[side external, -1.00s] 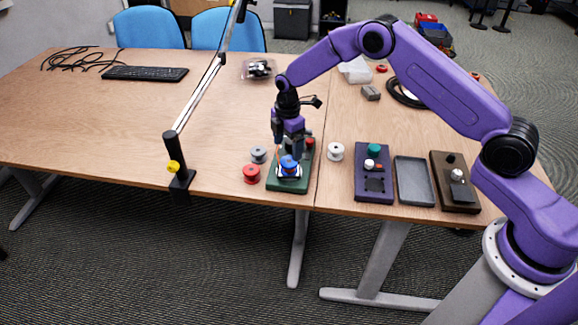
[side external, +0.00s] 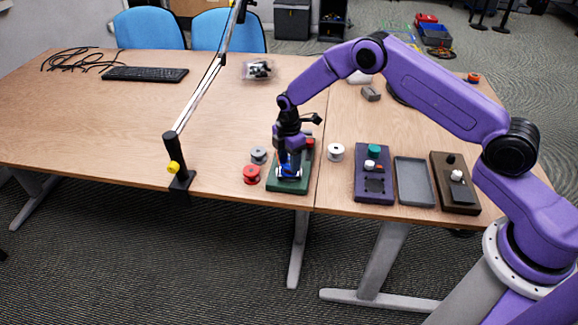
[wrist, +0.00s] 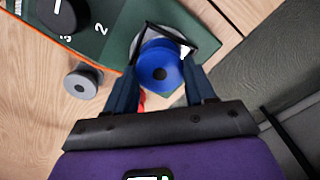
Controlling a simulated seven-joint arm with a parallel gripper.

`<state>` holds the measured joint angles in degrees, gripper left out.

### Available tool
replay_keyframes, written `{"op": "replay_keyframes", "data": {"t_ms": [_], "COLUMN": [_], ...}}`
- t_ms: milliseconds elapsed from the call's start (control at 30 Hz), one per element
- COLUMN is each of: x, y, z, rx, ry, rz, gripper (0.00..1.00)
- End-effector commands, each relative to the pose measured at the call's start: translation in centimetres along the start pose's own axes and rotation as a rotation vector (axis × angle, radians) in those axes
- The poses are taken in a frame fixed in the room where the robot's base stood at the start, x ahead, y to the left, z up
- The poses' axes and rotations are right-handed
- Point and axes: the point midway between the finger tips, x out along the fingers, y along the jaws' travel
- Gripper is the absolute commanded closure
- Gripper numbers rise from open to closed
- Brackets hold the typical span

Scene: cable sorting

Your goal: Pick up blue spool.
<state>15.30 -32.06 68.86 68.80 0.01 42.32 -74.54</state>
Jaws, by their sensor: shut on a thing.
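The blue spool (wrist: 157,65) is between my gripper's two fingers in the wrist view, over the green board. My gripper (side external: 290,168) is shut on it, low over the front part of the green board (side external: 287,187) in the side external view. The spool is mostly hidden by the fingers there. In the wrist view my gripper (wrist: 165,78) shows a finger on each side of the spool. I cannot tell whether the spool is clear of the board. A white surface shows just behind the spool.
A red spool (side external: 251,174) and a grey spool (side external: 258,155) stand left of the green board. A white spool (side external: 335,152) stands to its right. Farther right are a purple board (side external: 373,198), a grey tray (side external: 401,160) and a brown board (side external: 466,206).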

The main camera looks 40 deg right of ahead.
Motion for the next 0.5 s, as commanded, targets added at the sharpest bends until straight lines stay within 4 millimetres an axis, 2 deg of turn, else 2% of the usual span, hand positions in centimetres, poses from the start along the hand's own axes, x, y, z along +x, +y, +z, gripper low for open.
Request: {"op": "replay_keyframes", "data": {"t_ms": [267,500], "x": [-0.4,-3.0], "y": [0.0,0.1], "z": [0.0,0.0], "rx": [0.000,0.000], "ry": [0.000,0.001], "rz": [0.001,0.003], "gripper": [0.80,0.80]}}
